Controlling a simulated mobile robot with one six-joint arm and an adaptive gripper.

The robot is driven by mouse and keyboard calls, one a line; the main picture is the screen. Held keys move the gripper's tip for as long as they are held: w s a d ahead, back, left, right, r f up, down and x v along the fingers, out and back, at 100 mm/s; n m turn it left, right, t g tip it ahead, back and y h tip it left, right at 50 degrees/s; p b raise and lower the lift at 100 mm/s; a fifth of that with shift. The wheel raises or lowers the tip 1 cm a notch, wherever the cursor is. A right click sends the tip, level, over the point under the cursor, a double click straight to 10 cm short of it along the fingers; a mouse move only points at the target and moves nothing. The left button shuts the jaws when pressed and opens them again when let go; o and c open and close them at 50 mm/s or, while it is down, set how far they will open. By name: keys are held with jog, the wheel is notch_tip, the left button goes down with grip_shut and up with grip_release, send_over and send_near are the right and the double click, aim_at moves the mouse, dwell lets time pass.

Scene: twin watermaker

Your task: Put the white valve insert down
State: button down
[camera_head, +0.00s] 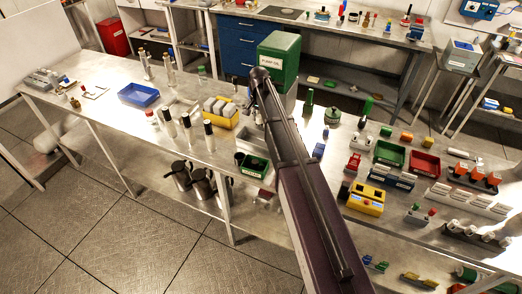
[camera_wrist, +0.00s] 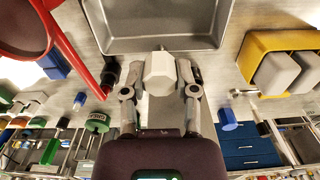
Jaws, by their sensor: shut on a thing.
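The white valve insert (camera_wrist: 158,74) shows in the wrist view, a pale faceted block with a small stub at its far end. My gripper (camera_wrist: 158,82) has one finger on each side of it and is shut on it. A shallow grey metal tray (camera_wrist: 215,42) lies just beyond the insert in the picture. I cannot tell the height of the insert over the bench. In the head view my arm covers the gripper and the insert.
A yellow holder with grey blocks (camera_wrist: 249,62) is right of the gripper, and a large red part (camera_wrist: 65,45) is left.

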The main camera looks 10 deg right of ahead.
aim_at(259, 138)
jog(key=shift+f+b, duration=0.5)
jog(key=shift+f, duration=0.4)
jog(key=shift+d, duration=0.1)
notch_tip(259, 138, down, 6)
jog(key=b, duration=0.6)
jog(key=shift+f, duration=0.1)
jog(key=shift+f+b, duration=1.9)
jog(key=shift+b, duration=0.1)
jog(key=shift+f, duration=0.15)
jog(key=shift+c, duration=1.9)
grip_release()
jog(key=shift+r, duration=0.2)
